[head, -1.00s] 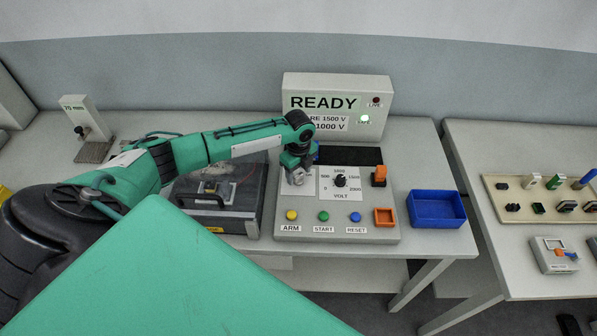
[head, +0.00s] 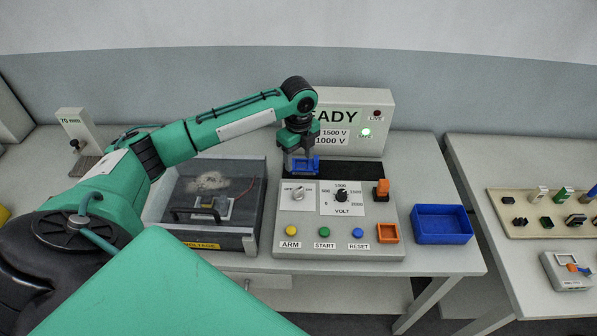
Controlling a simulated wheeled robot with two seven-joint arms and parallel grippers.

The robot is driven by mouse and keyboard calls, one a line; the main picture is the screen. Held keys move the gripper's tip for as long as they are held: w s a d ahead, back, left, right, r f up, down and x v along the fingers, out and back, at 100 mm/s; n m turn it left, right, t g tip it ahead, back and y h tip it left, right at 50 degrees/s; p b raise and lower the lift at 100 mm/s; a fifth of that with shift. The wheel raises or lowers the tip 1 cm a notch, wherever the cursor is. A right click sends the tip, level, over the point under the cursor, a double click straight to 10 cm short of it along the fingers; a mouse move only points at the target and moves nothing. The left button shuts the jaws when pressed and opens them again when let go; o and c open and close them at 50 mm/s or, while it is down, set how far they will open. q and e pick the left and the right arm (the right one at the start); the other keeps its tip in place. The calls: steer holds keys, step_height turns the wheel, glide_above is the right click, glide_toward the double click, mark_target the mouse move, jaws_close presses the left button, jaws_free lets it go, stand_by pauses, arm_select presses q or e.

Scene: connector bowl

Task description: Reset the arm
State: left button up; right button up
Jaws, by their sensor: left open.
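My left arm comes in from the left, and its gripper (head: 301,168) hangs pointing down over the back left part of the control box (head: 300,222). Its jaws are open, just above a small blue piece (head: 303,166) at the box's back edge; I cannot tell whether they touch it. An off-marked knob (head: 298,193) is in front of the gripper. A black VOLT dial (head: 341,196) is to its right. Yellow ARM (head: 292,231), green START (head: 325,231) and blue RESET (head: 358,232) buttons line the front. My right gripper is not in view.
A READY display panel (head: 376,140) with a lit green lamp stands behind the box. A clear-lidded case (head: 180,215) lies left of it. An empty blue tray (head: 441,225) is to the right. An orange connector (head: 382,188) stands on the box, near an orange square socket (head: 388,233).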

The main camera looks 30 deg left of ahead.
arm_select(q)
steer(key=shift+r, duration=0.5)
